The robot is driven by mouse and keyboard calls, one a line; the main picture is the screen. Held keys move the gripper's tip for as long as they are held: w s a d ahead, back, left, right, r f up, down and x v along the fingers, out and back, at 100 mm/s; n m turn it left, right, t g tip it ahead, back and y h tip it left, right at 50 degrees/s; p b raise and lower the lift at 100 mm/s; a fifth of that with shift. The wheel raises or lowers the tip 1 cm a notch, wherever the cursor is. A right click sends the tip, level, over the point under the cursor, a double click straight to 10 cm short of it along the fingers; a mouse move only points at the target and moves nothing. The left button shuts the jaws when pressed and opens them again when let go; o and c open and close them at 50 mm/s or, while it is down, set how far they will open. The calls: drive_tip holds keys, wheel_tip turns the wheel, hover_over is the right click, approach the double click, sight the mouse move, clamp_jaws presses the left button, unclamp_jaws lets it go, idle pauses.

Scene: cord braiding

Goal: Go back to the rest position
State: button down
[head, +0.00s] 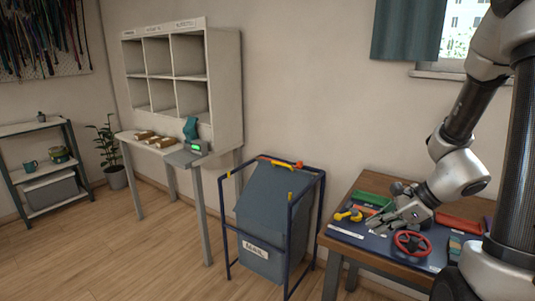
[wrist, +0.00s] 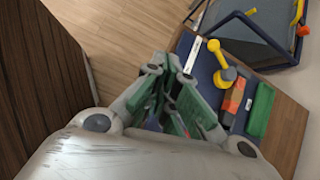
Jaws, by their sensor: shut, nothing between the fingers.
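My gripper (head: 393,221) is above the wooden table at the right of the head view, over a dark blue mat (head: 345,229). In the wrist view my gripper (wrist: 176,115) is shut, with nothing seen between its fingers. A yellow tool-like item (head: 352,214) lies on the mat left of my gripper; it also shows in the wrist view (wrist: 222,62). A red ring-shaped item (head: 411,243) lies just in front of my gripper. My arm comes in from the upper right of the head view.
Green (head: 372,199) and red (head: 456,228) trays lie near my gripper. A blue mail bin (head: 268,225) in a frame stands left of the table. A white pigeonhole shelf (head: 182,75), a side table with parcels and a plant (head: 110,150) stand farther left. Open wooden floor (head: 130,260) lies in front.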

drive_tip(key=s+d+r+n+g+h, duration=0.1)
drive_tip(key=s+r+n+g, duration=0.15)
drive_tip(key=s+n, duration=0.45)
drive_tip(key=s+d+r+n+g+h, duration=0.15)
drive_tip(key=s+r+n, duration=0.25)
drive_tip(key=n, duration=0.4)
drive_tip(key=s+r+n+t+h, duration=0.3)
drive_tip(key=r+n, duration=0.5)
drive_tip(key=r, duration=0.4)
drive_tip(key=shift+s+d+t+h, duration=0.3)
drive_tip(key=shift+s+t+h, duration=0.05)
drive_tip(key=shift+s+t, duration=0.15)
